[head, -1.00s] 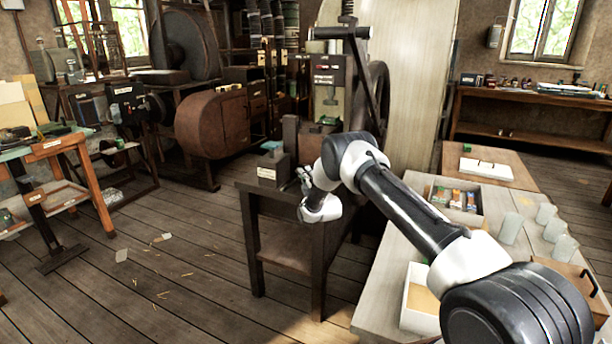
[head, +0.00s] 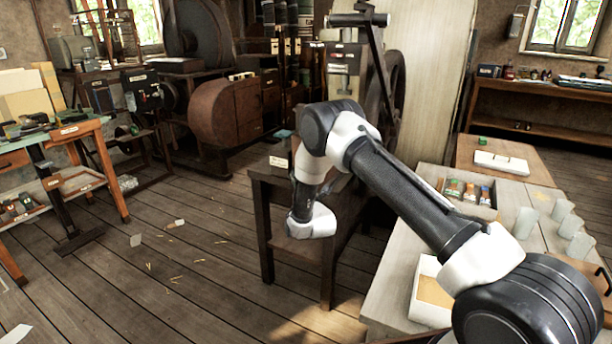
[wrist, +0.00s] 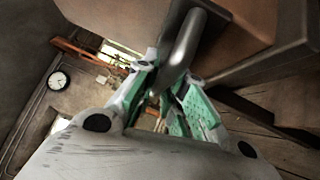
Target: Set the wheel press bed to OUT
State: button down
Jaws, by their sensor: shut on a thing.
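The wheel press has a dark wooden stand (head: 265,215), with a handwheel (head: 396,85) and an upright with a crossbar (head: 358,19) behind my arm. A small pale label (head: 278,162) is at the left of the stand top; I cannot read it. In the wrist view my gripper (wrist: 168,82) has its green-padded fingers around a curved grey metal bar handle (wrist: 184,45). The handle rises to a brown block-like body (wrist: 232,20), which may be the press bed. In the head view my wrist hides the fingers, the handle and most of the bed.
A grey-topped table (head: 395,290) with a parts box (head: 468,192) and several pale blocks stands at the right, under my arm. A workbench (head: 70,135) is at the left. The plank floor (head: 190,235) between is mostly clear, with scraps on it.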

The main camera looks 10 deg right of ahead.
jog(key=s+a, duration=0.7)
jog(key=s, duration=0.2)
jog(key=shift+s+f, duration=0.15)
jog(key=shift+s, duration=0.15)
jog(key=c, duration=1.5)
grip_release()
jog(key=shift+s+a, duration=0.1)
jog(key=v, duration=1.2)
